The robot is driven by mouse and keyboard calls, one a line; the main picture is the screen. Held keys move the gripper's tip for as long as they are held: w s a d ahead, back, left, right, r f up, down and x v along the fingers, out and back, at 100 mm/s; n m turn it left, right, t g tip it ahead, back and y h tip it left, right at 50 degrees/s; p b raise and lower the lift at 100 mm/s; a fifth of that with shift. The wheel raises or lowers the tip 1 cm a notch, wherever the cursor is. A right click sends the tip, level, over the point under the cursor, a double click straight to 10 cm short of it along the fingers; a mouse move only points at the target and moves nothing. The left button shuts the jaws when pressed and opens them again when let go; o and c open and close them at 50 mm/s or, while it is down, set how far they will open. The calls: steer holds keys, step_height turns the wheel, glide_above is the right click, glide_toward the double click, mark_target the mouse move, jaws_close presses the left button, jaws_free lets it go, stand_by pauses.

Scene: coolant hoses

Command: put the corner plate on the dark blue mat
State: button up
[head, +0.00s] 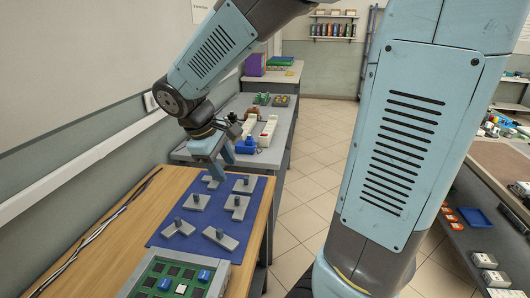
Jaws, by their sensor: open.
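The dark blue mat (165,241) lies on the wooden table and bears several flat grey plates with dark knobs. A plate (237,207) at the mat's right side looks L-shaped and may be the corner plate, but at this size I cannot be sure. Another plate (211,183), partly behind a fingertip, lies at the mat's far left. My gripper (225,169) is open and points down over the far end of the mat, close to that far plate. I see nothing between its fingers. Whether a fingertip touches the plate I cannot tell.
A grey-framed green board (150,268) with blue and dark parts lies at the table's near end. Dark and silver rods (100,229) lie along the left edge. A grey bench (278,137) with a blue item (246,148) stands beyond. Bare wood shows left of the mat.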

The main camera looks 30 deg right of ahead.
steer(key=s+d+r+m+t+y, duration=0.4)
steer(key=s+r+m, duration=0.3)
steer(key=s, duration=0.5)
steer(key=shift+d+r+m+t, duration=0.25)
steer(key=shift+d+m+t, duration=0.05)
steer(key=shift+d+m, duration=0.35)
